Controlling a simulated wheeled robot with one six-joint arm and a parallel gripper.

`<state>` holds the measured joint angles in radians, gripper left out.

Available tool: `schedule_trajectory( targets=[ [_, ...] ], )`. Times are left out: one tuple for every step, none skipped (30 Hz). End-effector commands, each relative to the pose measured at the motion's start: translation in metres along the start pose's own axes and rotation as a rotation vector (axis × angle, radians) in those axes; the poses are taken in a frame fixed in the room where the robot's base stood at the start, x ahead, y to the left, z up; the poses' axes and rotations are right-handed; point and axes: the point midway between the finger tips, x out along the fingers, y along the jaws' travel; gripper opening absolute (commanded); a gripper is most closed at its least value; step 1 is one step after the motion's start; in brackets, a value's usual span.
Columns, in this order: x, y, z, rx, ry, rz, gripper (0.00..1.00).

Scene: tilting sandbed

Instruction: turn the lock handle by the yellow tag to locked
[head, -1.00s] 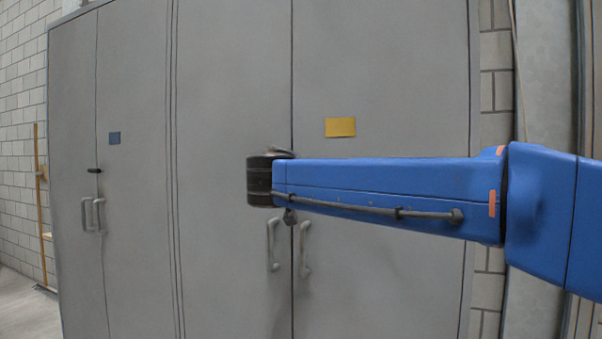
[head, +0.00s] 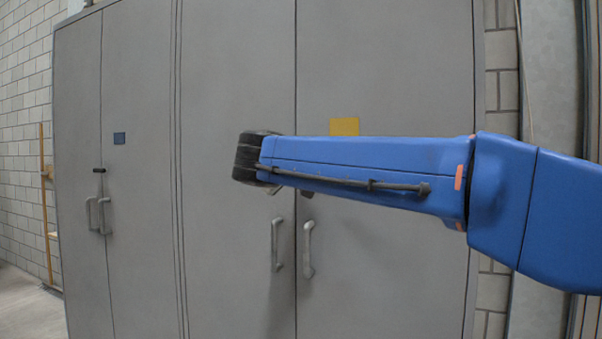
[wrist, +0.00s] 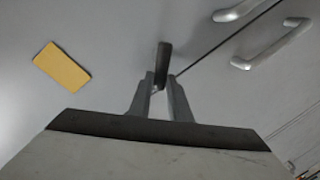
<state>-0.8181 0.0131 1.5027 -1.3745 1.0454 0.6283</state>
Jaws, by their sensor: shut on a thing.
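The yellow tag (head: 344,126) is on the right door of the grey cabinet, its lower edge covered by my arm. It shows whole in the wrist view (wrist: 62,66). The dark lock handle (wrist: 163,58) stands between my fingertips near the door seam. In the wrist view it lies at a slant to that seam. My gripper (wrist: 162,82) is shut on the lock handle, one finger on each side. In the head view my arm and wrist hide the handle and most of the gripper.
Two grey pull handles (head: 277,245) (head: 309,250) flank the seam below my arm. A yellow-brown pole (head: 47,205) stands by the brick wall.

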Motion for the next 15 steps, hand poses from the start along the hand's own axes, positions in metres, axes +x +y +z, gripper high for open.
schedule_trajectory(
  targets=[
    [0.0003,-0.0017,-0.0006,-0.043,-0.009,-0.001,0.00],
    [0.0004,-0.0025,-0.0008,-0.070,-0.014,-0.001,0.00],
    [0.0006,-0.0033,-0.0012,-0.109,-0.021,-0.001,0.00],
    [0.0007,-0.0039,-0.0013,-0.137,-0.027,-0.001,0.00],
    [0.0008,-0.0045,-0.0014,-0.165,-0.033,0.000,0.00],
    [0.0010,-0.0055,-0.0014,-0.202,-0.040,-0.001,0.00],
    [0.0011,-0.0062,-0.0014,-0.230,-0.045,-0.001,0.00],
    [0.0012,-0.0068,-0.0013,-0.258,-0.051,-0.001,0.00],
    [0.0013,-0.0074,-0.0011,-0.294,-0.059,-0.001,0.00],
    [0.0013,-0.0078,-0.0012,-0.322,-0.064,-0.001,0.00],
    [0.0015,-0.0084,-0.0012,-0.349,-0.069,-0.001,0.00],
    [0.0016,-0.0090,-0.0012,-0.384,-0.076,-0.001,0.00],
    [0.0018,-0.0095,-0.0010,-0.410,-0.082,-0.001,0.00],
    [0.0020,-0.0102,-0.0007,-0.436,-0.087,-0.001,0.00],
    [0.0023,-0.0111,-0.0006,-0.469,-0.093,-0.001,0.00]
  ],
)
